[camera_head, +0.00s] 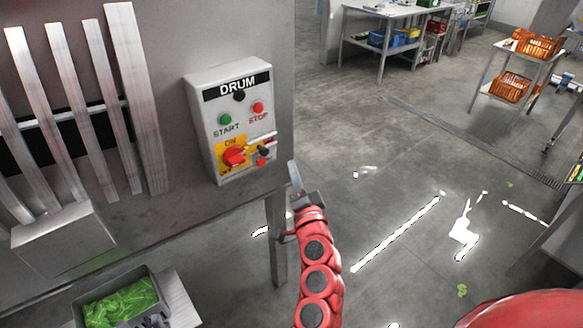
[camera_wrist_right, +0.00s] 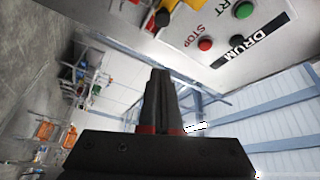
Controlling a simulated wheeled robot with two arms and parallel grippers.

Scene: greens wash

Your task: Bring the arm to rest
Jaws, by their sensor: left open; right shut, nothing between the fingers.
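My right gripper (camera_head: 293,172) is in the head view at the end of the red arm, just right of the control box and apart from it. In the right wrist view its two dark fingers (camera_wrist_right: 158,100) are together and hold nothing. The DRUM control box (camera_head: 238,122) is on the grey panel, with a green START button (camera_head: 225,120), a red STOP button (camera_head: 258,108) and a red rotary switch (camera_head: 234,156) on a yellow plate. The box also shows in the right wrist view (camera_wrist_right: 215,45). My left gripper is not seen.
A container of green leaves (camera_head: 120,303) stands at the lower left. Metal slats (camera_head: 90,95) rise at the left. A steel table (camera_head: 385,22) with bins and a rack with orange baskets (camera_head: 514,88) stand farther back. The floor (camera_head: 390,180) between is open.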

